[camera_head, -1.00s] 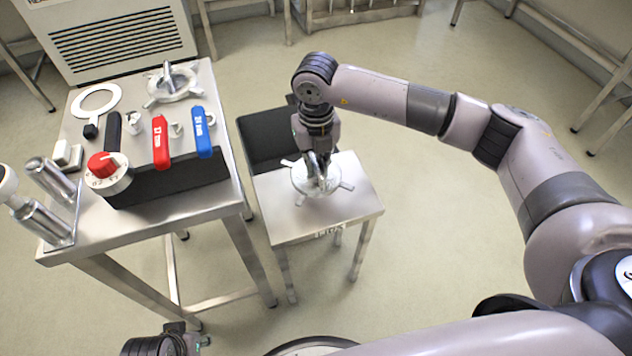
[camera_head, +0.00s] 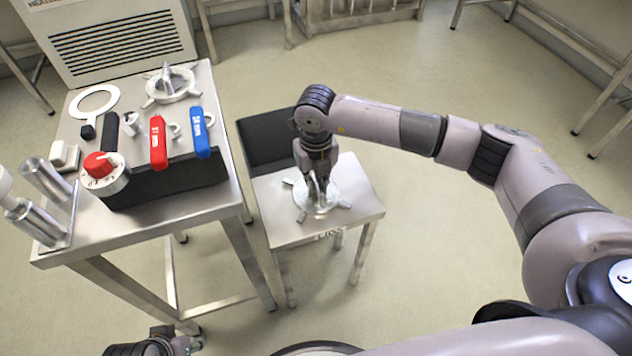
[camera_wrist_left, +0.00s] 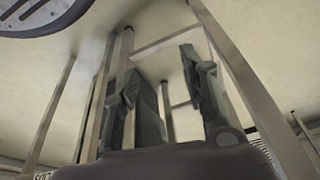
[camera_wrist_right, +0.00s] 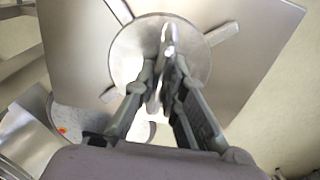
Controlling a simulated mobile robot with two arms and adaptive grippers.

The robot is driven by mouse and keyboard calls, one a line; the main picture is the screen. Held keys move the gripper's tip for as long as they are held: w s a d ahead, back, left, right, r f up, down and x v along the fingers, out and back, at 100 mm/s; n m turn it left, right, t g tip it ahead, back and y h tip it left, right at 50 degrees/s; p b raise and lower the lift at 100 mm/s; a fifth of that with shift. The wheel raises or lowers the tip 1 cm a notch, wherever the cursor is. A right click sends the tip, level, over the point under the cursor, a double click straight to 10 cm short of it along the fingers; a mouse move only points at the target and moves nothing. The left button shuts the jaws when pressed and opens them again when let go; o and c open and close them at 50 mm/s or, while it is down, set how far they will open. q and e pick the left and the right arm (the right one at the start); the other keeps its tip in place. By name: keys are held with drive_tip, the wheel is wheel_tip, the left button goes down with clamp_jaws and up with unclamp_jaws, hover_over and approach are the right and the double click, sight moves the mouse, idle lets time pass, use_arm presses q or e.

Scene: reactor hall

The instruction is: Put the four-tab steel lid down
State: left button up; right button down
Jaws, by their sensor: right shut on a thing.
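The four-tab steel lid (camera_head: 329,193) is a round metal disc with tabs sticking out, over the top of the small steel table (camera_head: 355,214). It looks level and lies on the top or very close to it; I cannot tell which. My right gripper (camera_head: 318,203) points down and is shut on the lid's upright handle. The right wrist view shows the lid (camera_wrist_right: 130,50) beneath my right gripper (camera_wrist_right: 165,95), with the handle between the fingers. My left gripper (camera_wrist_left: 160,85) is open and empty, low beside the table legs.
The taller steel table (camera_head: 90,235) at left carries a similar tabbed part (camera_head: 172,86), a white ring (camera_head: 112,96), red (camera_head: 158,142) and blue (camera_head: 201,133) handled tools, a red-knobbed dial (camera_head: 100,165) and metal cylinders.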

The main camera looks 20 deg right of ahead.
sight(316, 182)
drive_tip(key=c, duration=1.7)
unclamp_jaws()
use_arm(q)
drive_tip(key=shift+r, duration=0.15)
use_arm(e)
drive_tip(key=shift+o, duration=0.2)
drive_tip(key=shift+r, duration=0.35)
use_arm(q)
wheel_tip(316, 182, down, 7)
drive_tip(key=p, duration=0.2)
drive_tip(key=shift+w, duration=0.2)
use_arm(e)
wheel_tip(316, 182, up, 12)
drive_tip(key=shift+f, duration=0.2)
use_arm(q)
drive_tip(key=shift+s, duration=0.1)
use_arm(e)
drive_tip(key=shift+f, duration=0.1)
